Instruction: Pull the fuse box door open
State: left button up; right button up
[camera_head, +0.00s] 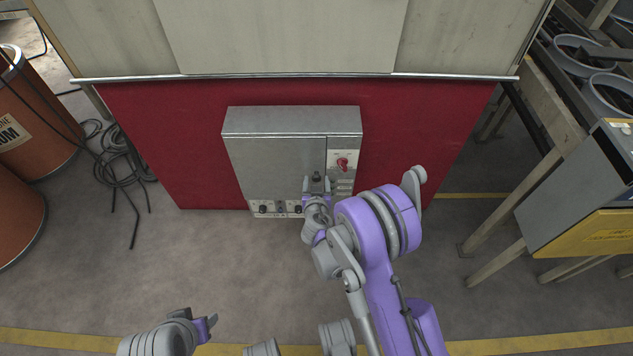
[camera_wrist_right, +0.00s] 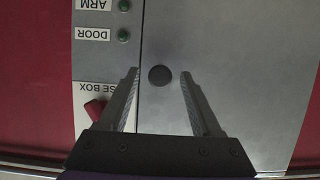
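The grey metal fuse box (camera_head: 290,120) is mounted on the red panel. Its flat grey door (camera_head: 275,160) looks shut. In the right wrist view the door (camera_wrist_right: 230,60) bears a round black knob (camera_wrist_right: 160,75). My right gripper (camera_head: 317,180) is at the door's lower right part. Its fingers (camera_wrist_right: 159,78) are spread apart, one on each side of the knob in the picture, with gaps to it. In the head view the knob is hidden by the gripper. My left gripper (camera_head: 200,322) is low at the left, away from the box; its finger opening is unclear.
A red switch (camera_head: 342,163) sits on the strip right of the door; it also shows in the right wrist view (camera_wrist_right: 96,108). Sockets (camera_head: 264,208) line the box's bottom. Cables (camera_head: 122,170) and orange drums stand left. A workbench (camera_head: 585,200) stands right. Floor in front is clear.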

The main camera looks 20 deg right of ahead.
grip_shut()
dwell(1.2)
